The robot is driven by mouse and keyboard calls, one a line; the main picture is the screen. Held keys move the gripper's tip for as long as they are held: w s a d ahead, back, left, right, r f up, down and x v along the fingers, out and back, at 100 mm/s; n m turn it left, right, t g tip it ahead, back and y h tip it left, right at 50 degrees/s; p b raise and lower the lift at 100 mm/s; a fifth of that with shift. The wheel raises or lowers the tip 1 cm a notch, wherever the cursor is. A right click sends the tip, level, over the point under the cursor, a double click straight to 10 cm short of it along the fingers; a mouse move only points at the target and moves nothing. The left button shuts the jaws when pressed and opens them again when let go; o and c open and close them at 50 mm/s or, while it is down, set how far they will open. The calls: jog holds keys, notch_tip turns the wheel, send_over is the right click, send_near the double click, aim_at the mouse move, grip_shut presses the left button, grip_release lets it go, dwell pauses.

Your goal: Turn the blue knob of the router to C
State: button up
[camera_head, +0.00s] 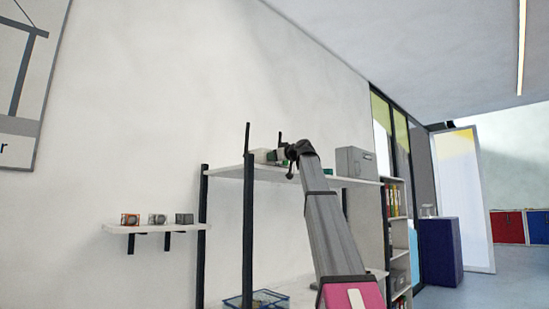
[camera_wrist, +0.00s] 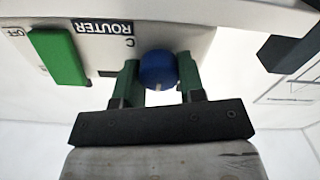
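The router (camera_wrist: 190,15) is a white box, its ROUTER label upside down in the wrist view. Its blue knob (camera_wrist: 158,68) has a pale mark on the side nearest my gripper. A letter C is printed up and to the left of the knob. My gripper (camera_wrist: 158,72) has its two green fingers on either side of the knob, with no clear gap visible. In the head view, the router (camera_head: 262,156) is on the upper shelf, partly hidden by my gripper and arm.
A green switch (camera_wrist: 58,56) marked OFF is left of the knob. A dark block (camera_wrist: 285,52) is at the right. In the head view, a grey box (camera_head: 356,162) is on the same shelf (camera_head: 325,180). A small wall shelf (camera_head: 150,228) holds several small items.

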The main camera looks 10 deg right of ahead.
jog(key=shift+c, duration=1.3)
jog(key=m, duration=0.5)
jog(key=shift+d+m, duration=0.1)
jog(key=shift+m, duration=0.2)
jog(key=m, duration=0.4)
jog(key=shift+w, duration=0.1)
jog(key=m, duration=0.4)
jog(key=shift+d+f, duration=0.1)
jog(key=m, duration=0.5)
jog(key=shift+f+m, duration=0.1)
jog(key=shift+m, duration=0.2)
jog(key=m, duration=0.4)
jog(key=shift+f+m, duration=0.1)
jog(key=shift+m, duration=0.2)
